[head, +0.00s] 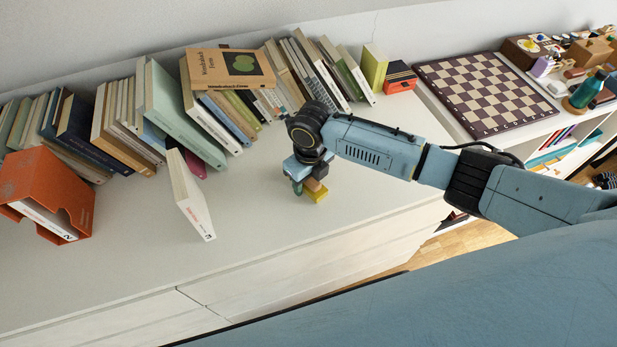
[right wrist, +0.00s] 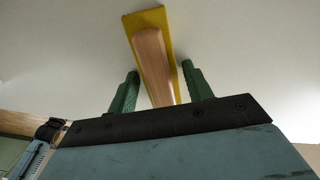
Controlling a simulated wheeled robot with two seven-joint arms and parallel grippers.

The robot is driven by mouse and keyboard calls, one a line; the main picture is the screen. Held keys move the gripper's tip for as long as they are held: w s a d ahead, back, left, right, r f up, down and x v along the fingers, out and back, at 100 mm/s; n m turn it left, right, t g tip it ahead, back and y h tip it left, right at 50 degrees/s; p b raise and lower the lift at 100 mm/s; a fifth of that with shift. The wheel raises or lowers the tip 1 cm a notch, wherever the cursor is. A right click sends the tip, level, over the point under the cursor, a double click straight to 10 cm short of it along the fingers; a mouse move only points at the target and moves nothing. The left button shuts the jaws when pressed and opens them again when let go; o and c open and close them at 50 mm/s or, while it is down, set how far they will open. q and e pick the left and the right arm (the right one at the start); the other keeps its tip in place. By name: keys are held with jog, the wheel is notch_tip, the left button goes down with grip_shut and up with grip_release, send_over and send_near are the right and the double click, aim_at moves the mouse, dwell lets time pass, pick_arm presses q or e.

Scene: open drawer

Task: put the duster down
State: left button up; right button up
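The duster has a flat yellow base (head: 317,196) and a wooden handle. It appears to rest on the pale cabinet top (head: 250,225), mostly hidden under my right gripper (head: 305,182) in the head view. In the right wrist view the yellow base (right wrist: 147,19) and the wooden handle (right wrist: 153,62) extend away from my right gripper (right wrist: 160,80). Its two green fingers stand on either side of the handle, with narrow gaps showing, so it looks open around the handle. My left gripper is not in view.
A row of books (head: 150,100) runs along the back wall. A white book (head: 190,196) and an orange box (head: 47,190) stand at the left. A chessboard (head: 484,92) lies at the right. The cabinet top is clear in front of the duster.

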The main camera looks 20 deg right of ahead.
jog(key=shift+o, duration=0.7)
jog(key=shift+r, duration=0.25)
notch_tip(320, 180, up, 12)
jog(key=p, duration=0.2)
jog(key=shift+s, duration=0.2)
jog(key=shift+d+f, duration=0.1)
jog(key=shift+f, duration=0.05)
